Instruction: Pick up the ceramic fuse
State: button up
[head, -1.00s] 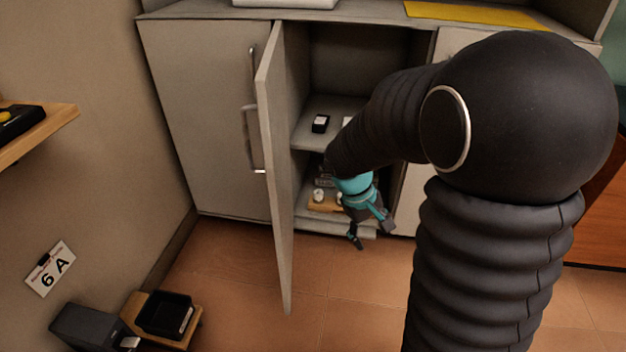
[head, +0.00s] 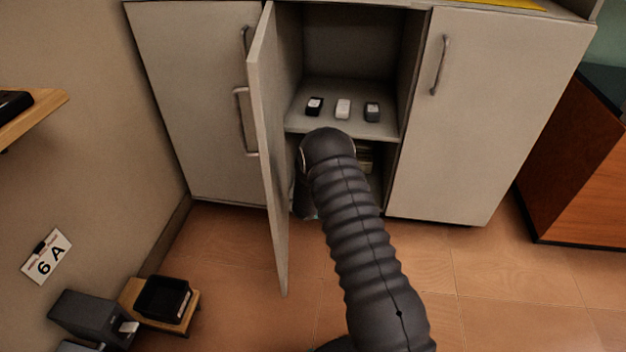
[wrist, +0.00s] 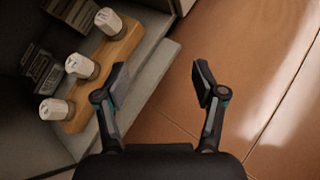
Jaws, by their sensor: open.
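Three white cylindrical pieces that look like ceramic fuses sit in a row on a wooden block (wrist: 121,47) at the left of the wrist view: one at the top (wrist: 109,21), one in the middle (wrist: 79,66), one at the lower left (wrist: 55,109). My gripper (wrist: 160,73) is open and empty. Its left finger is close beside the block in the picture, and its right finger is over the floor tiles. In the head view my arm hides the fuses and nearly all of the gripper.
The open cabinet door (head: 268,150) stands close left of my arm. The middle shelf (head: 350,125) above holds three small blocks. Dark metal parts (wrist: 42,70) lie behind the wooden block. The shelf edge (wrist: 137,82) runs beside it. The floor (head: 470,290) is clear at right.

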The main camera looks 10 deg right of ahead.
jog(key=w+a+f+n+t+y, duration=0.2)
jog(key=w+a+n+t+y, duration=0.15)
jog(key=w+a+n, duration=0.35)
jog(key=w+a+f+n+t+y, duration=0.1)
jog(key=w+a+n+t+y, duration=0.1)
jog(key=w+a+n+t, duration=0.45)
jog(key=shift+m+g, duration=0.55)
jog(key=shift+g, duration=0.25)
jog(key=shift+d+r+b+x, duration=0.2)
jog(key=shift+d+x, duration=0.1)
jog(key=shift+x, duration=1.3)
jog(key=shift+d+r+b+x, duration=0.15)
jog(key=shift+d+x, duration=0.2)
jog(key=shift+x, duration=1.3)
jog(key=shift+d+r+b+x, duration=0.1)
jog(key=shift+d+r+x, duration=0.15)
jog(key=shift+x, duration=1.35)
jog(key=shift+s+d, duration=0.1)
jog(key=c, duration=1.2)
